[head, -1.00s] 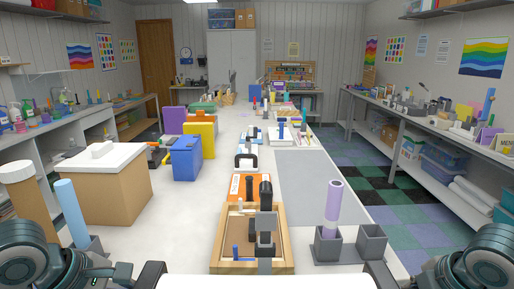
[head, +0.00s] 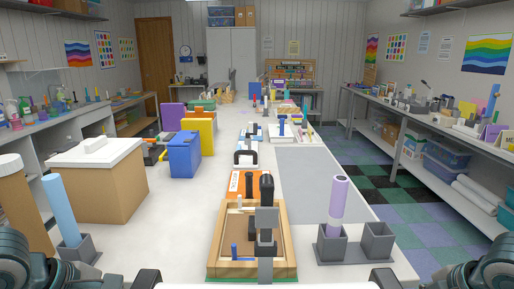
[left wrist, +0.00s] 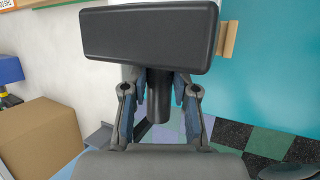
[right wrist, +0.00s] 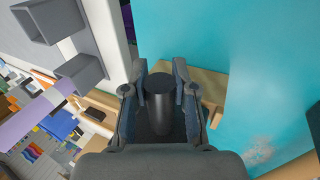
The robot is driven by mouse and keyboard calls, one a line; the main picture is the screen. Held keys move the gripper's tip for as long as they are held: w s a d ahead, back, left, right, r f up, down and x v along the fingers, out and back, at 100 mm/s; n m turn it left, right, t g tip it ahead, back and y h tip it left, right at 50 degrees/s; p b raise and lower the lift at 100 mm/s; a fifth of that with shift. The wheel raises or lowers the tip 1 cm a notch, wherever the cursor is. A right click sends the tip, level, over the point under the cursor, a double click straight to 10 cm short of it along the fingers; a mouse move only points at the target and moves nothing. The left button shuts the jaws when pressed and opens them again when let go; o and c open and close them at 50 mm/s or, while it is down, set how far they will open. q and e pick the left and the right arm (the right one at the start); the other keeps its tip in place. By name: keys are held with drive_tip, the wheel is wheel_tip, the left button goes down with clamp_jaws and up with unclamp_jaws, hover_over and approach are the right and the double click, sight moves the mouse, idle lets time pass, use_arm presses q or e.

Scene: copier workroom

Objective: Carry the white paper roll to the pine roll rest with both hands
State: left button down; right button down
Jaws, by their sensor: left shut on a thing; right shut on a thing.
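In the left wrist view the fingers (left wrist: 160,105) are shut on a dark cylindrical end below a wide black block. In the right wrist view the fingers (right wrist: 160,100) are shut on a similar dark end. Pale wood pieces, possibly the pine roll rest (right wrist: 198,83), show against a teal surface; I cannot tell for sure.
A wood-framed tray (head: 285,245) with a black tool stands on the white table ahead. Grey holders (head: 376,243) with a lilac tube (head: 338,200) are right of it. A light blue tube (head: 64,205) and a cardboard box (head: 98,190) are left.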

use_arm(q)
drive_tip(key=shift+r, duration=0.15)
use_arm(e)
drive_tip(key=shift+r, duration=0.15)
use_arm(q)
drive_tip(key=c, duration=0.8)
unclamp_jaws()
drive_tip(key=shift+s, duration=0.1)
use_arm(e)
drive_tip(key=c, duration=0.8)
unclamp_jaws()
drive_tip(key=shift+s, duration=0.1)
drive_tip(key=shift+c, duration=0.2)
use_arm(q)
drive_tip(key=o, duration=0.8)
use_arm(e)
drive_tip(key=o, duration=0.8)
drive_tip(key=shift+o, duration=0.2)
